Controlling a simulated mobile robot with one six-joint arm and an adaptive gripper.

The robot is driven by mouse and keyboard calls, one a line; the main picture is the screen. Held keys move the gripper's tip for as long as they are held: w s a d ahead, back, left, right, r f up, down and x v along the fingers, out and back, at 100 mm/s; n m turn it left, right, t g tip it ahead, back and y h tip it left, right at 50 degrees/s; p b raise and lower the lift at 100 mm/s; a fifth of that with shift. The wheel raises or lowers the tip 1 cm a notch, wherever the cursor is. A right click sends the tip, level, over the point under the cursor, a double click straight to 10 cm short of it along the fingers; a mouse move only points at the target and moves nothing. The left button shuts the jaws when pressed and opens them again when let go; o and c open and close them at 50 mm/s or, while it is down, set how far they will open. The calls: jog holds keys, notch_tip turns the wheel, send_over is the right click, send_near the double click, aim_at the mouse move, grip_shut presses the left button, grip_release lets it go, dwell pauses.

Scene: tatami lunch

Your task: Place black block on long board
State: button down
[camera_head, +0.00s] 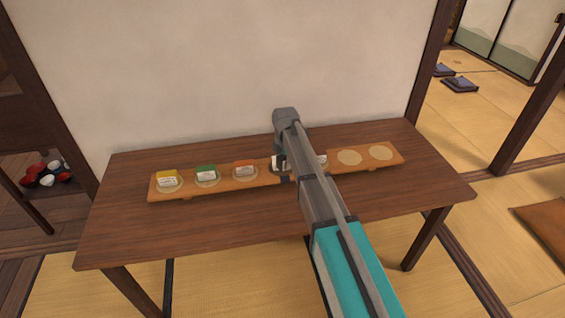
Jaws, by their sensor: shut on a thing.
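The long board (218,187) is a low wooden strip lying across the table, with pale round spots along it. A yellow block (168,177), a green block (206,173) and an orange block (245,169), each with a white label, sit on its left spots. My arm crosses the board from the lower right. My gripper (284,172) is at the board's middle, mostly hidden by the arm, shut on the black block (275,163), of which a dark, white-labelled part shows. I cannot tell whether that block touches the board. A whitish block edge (322,158) shows right of the arm.
Two bare round spots (349,158) lie at the board's right end. The dark wooden table (130,226) is clear around the board. A plain wall (200,70) stands behind it. Red, black and white bowls (45,174) are far left; cushions (460,84) lie at right.

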jog(key=shift+r+p, duration=1.2)
jog(key=shift+r, duration=0.4)
jog(key=shift+s, duration=0.1)
